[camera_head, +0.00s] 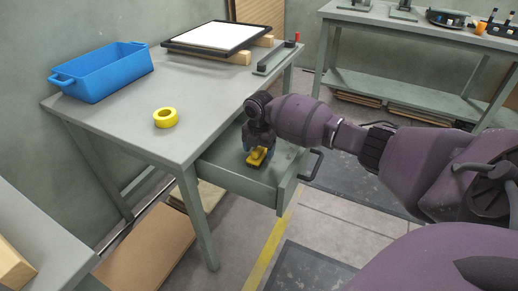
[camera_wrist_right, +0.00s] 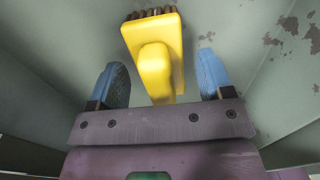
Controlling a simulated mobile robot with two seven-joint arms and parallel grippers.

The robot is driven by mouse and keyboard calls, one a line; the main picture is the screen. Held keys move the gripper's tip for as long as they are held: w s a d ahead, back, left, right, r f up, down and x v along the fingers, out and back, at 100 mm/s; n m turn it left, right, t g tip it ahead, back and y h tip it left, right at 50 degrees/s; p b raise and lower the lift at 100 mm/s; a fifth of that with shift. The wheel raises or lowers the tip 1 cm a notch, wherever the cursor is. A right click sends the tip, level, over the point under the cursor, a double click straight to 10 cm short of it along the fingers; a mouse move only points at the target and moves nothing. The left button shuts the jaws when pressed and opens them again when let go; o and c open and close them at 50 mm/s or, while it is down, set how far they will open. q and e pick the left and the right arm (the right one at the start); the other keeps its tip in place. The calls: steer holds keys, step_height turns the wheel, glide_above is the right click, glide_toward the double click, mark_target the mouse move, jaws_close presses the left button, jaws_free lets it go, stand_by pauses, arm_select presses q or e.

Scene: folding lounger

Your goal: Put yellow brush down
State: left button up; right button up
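The yellow brush (camera_head: 257,157) lies inside the open drawer (camera_head: 236,179) of the grey-green table. In the right wrist view the brush (camera_wrist_right: 154,52) shows its yellow handle and a row of brown bristles at its far edge. My right gripper (camera_head: 259,152) reaches down into the drawer over the brush. In the wrist view its blue fingers (camera_wrist_right: 160,85) are spread apart, one on each side of the handle, with gaps between. My left gripper is not in either view.
A blue bin (camera_head: 102,72), a yellow tape roll (camera_head: 165,117) and a white-topped framed panel (camera_head: 216,37) are on the table (camera_head: 140,130). The drawer handle (camera_head: 313,165) sticks out at the right. The drawer walls stand close around my right gripper.

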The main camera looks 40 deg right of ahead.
step_height(320, 180, up, 11)
steer(key=p, duration=0.3)
steer(key=shift+f, duration=0.15)
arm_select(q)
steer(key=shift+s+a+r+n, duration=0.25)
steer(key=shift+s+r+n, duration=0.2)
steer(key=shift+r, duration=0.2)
arm_select(e)
steer(key=shift+r, duration=0.8)
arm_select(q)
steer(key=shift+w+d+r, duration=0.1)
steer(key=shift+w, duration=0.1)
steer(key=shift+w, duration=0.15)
